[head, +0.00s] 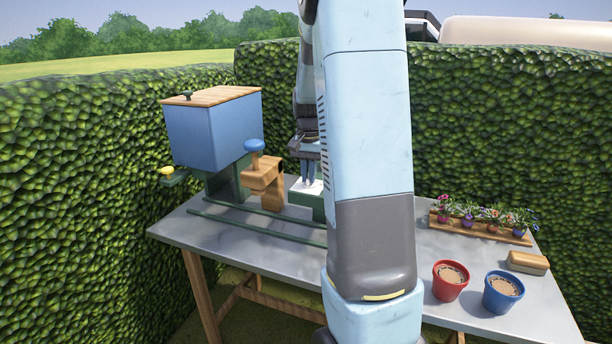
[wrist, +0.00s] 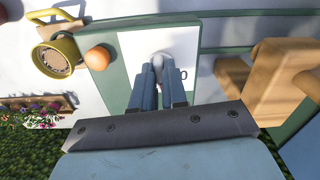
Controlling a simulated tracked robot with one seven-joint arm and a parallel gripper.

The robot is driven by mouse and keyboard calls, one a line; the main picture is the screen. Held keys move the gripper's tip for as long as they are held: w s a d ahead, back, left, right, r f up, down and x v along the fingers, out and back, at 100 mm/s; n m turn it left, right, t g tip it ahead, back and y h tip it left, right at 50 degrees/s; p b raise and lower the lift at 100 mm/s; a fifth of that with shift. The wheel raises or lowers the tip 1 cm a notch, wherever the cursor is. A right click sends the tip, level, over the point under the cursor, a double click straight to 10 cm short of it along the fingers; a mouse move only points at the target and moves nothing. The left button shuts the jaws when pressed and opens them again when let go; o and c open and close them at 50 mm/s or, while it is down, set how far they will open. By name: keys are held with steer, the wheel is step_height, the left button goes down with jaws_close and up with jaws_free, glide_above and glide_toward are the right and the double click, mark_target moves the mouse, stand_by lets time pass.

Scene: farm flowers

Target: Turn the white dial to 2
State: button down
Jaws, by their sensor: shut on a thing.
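The white dial (wrist: 160,60) shows in the wrist view as a pale rounded knob on a white plate (wrist: 192,52), which is set on a green panel (wrist: 119,70). A mark like a 0 shows on the plate just right of the dial; other marks and the pointer are hidden. My gripper (wrist: 158,72) points at the plate, its two fingers shut on the dial. In the head view my gripper (head: 309,182) reaches down to the white plate (head: 300,187), and my arm hides the panel's right part.
An orange knob (wrist: 97,58) and a yellow pot (wrist: 60,57) stand left of the dial in the wrist view. A blue hopper (head: 212,130) and wooden spout (head: 264,180) stand left in the head view. Red (head: 451,284) and blue pots (head: 502,294) stand right.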

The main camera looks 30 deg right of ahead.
mark_target(308, 177)
steer(key=m, duration=0.4)
steer(key=shift+w+m, duration=0.1)
steer(key=shift+m, duration=0.3)
stand_by(0.4)
steer(key=c, duration=1.2)
jaws_free()
steer(key=shift+o, duration=0.2)
steer(key=shift+r, duration=0.1)
step_height(308, 177, up, 14)
steer(key=shift+f, duration=0.25)
